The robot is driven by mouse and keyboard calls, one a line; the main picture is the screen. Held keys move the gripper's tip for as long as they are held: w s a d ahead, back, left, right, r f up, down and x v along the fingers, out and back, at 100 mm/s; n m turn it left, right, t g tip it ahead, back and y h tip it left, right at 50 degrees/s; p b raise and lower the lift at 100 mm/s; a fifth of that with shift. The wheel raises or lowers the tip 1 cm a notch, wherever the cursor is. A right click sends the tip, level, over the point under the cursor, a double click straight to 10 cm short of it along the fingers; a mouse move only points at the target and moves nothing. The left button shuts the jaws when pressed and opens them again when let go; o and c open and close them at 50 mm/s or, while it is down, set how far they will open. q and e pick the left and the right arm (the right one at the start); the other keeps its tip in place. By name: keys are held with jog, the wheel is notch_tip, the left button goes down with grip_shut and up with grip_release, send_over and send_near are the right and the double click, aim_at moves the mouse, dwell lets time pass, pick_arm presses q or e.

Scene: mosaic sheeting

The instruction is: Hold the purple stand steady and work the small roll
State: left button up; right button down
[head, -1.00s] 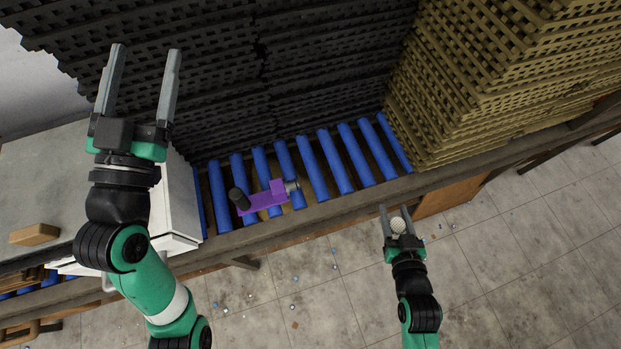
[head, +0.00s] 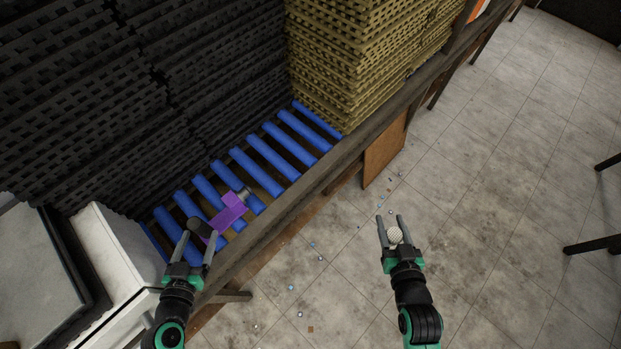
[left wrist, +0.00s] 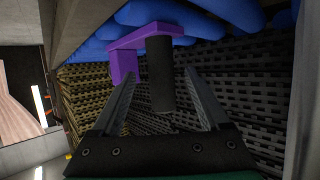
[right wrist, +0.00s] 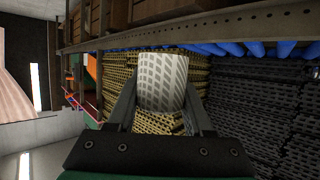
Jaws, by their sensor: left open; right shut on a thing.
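The purple stand (head: 231,208) lies on the blue rollers, with a dark cylindrical grip at its near end and a grey piece at its far end. My left gripper (head: 198,236) is open at the dark grip. In the left wrist view the purple stand (left wrist: 126,62) is upside down in the picture, and its dark grip (left wrist: 160,78) shows between the spread fingers. My right gripper (head: 392,226) is shut on the small roll (head: 395,236), which is pale and patterned. The small roll (right wrist: 162,82) fills the space between the fingers in the right wrist view.
Blue rollers (head: 271,158) run along a bench with a dark front rail (head: 298,201). Dark lattice stacks (head: 95,95) and tan ones (head: 350,65) stand behind. A white box (head: 118,255) is at the left. Open floor lies under my right gripper.

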aim_at(210, 222)
pick_arm(q)
jog(key=shift+a+f, duration=0.1)
jog(key=shift+f, duration=0.05)
jog(key=shift+w+f, duration=0.15)
jog(key=shift+w, duration=0.1)
jog(key=b+x, duration=0.1)
jog(key=x, duration=0.5)
jog(key=shift+w+f+b, duration=0.1)
jog(key=shift+w+b, duration=0.25)
jog(key=shift+b, duration=0.05)
jog(key=c, duration=0.3)
jog(key=shift+c, duration=0.3)
grip_shut()
dwell(1.2)
